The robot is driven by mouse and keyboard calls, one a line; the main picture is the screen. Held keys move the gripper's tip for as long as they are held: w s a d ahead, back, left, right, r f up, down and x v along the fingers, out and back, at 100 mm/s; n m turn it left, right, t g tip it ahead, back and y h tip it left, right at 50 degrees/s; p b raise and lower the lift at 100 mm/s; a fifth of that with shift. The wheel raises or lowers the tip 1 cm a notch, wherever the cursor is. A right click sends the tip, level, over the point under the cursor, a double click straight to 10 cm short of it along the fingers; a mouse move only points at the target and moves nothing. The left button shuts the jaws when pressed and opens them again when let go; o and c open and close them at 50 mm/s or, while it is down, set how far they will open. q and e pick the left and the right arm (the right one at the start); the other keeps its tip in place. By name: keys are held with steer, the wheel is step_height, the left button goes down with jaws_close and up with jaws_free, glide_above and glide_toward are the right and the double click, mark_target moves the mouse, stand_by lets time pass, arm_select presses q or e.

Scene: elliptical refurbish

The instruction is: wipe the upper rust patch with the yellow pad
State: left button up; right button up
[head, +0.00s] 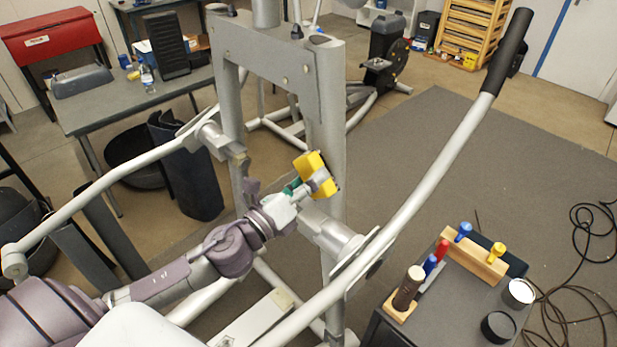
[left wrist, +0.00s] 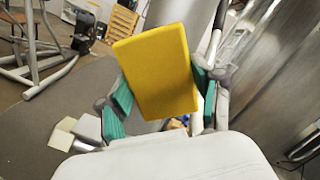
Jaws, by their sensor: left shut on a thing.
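The yellow pad (head: 313,168) is a thick block held up against or just in front of the right grey upright (head: 327,110) of the elliptical frame. My left gripper (head: 306,188) is shut on it. In the left wrist view the yellow pad (left wrist: 156,70) sits tilted between the green-lined fingers of my left gripper (left wrist: 160,98). The upper rust patch cannot be made out; the pad and gripper may cover it. Whether the pad touches the upright is unclear. My right gripper is not in view.
A long grey handlebar (head: 435,175) with a black grip slants across the right side. A dark cart (head: 440,310) at lower right bears a wooden tool block (head: 470,262). A grey table (head: 130,105) stands at back left. Black cables (head: 590,235) lie on the floor.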

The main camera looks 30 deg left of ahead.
arm_select(q)
step_height(320, 180, down, 2)
steer(key=shift+d+f+b, duration=0.15)
steer(key=shift+f+b, duration=0.05)
steer(key=shift+b, duration=0.55)
steer(key=shift+s+f, duration=0.1)
steer(key=shift+s, duration=0.15)
steer(key=v, duration=0.1)
steer(key=b+v, duration=0.1)
steer(key=v, duration=0.1)
steer(key=b+v, duration=0.1)
steer(key=v, duration=0.1)
steer(key=shift+s+a+r, duration=0.15)
steer(key=shift+a+r, duration=0.2)
steer(key=shift+r, duration=0.05)
